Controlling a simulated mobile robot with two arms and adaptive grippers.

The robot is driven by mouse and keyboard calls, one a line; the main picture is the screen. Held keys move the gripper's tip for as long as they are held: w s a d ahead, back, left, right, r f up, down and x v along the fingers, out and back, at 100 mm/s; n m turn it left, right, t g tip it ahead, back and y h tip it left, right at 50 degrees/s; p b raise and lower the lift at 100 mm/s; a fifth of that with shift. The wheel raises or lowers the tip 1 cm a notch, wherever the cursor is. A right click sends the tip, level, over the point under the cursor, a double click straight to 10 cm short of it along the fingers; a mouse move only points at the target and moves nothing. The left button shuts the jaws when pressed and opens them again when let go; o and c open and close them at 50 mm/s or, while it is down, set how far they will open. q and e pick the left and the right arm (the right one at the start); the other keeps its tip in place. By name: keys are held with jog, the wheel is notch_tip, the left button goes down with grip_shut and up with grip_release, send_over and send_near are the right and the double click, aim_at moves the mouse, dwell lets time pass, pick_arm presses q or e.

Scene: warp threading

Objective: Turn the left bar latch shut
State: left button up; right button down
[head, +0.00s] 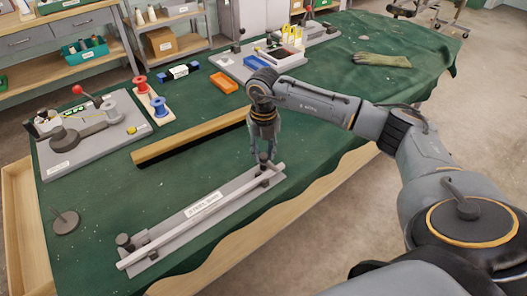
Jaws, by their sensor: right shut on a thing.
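A long grey bar fixture (160,228) with a white label lies on the green cloth at the front. A pale bar (190,221) runs along it. The left bar latch (123,241), a dark round knob, stands at its near left end with nothing of mine close to it. The right bar latch (264,158), another dark knob, stands at the far right end. My right gripper (264,152) points down, shut on this right latch; the fingers partly cover it. The exact angle of either latch is too small to tell. My left gripper is out of view.
A wood-and-black strip (190,138) lies just behind the fixture. A grey board with a red-knobbed device (90,130) is at left, beside red and blue spools (160,107). A dark round disc (66,221) lies front left. An orange tray (224,83) and glove (382,60) lie farther back.

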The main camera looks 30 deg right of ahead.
aim_at(263, 156)
jog(key=shift+m, duration=1)
jog(key=c, duration=1)
grip_release()
jog(key=shift+c, duration=0.2)
notch_tip(263, 156, up, 12)
jog(key=shift+a, duration=0.1)
